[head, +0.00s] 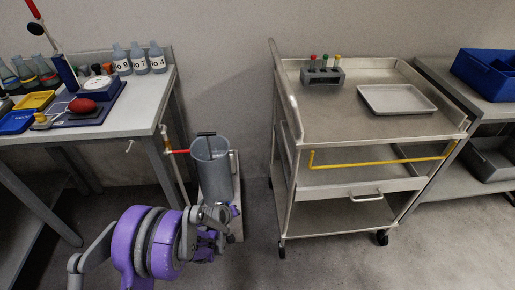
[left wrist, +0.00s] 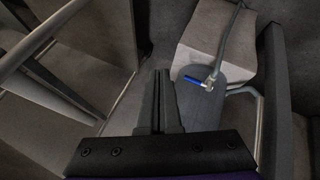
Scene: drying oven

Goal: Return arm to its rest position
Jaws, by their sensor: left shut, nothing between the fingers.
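My left arm, purple and grey, comes in at the bottom left of the head view. Its wrist and gripper (head: 215,222) are low, just in front of the grey cylindrical vessel (head: 211,172); whether they touch cannot be told. In the left wrist view the two dark fingers (left wrist: 162,85) are together, with nothing between them. My right gripper is not in view. No drying oven is visible in these views.
A lab bench (head: 148,103) with bottles stands left. A steel cart (head: 345,112) with a test-tube rack (head: 322,74) and tray (head: 397,98) stands right of the vessel. In the wrist view, a blue-handled valve (left wrist: 197,80) lies close by. Floor (head: 258,258) between arm and cart is clear.

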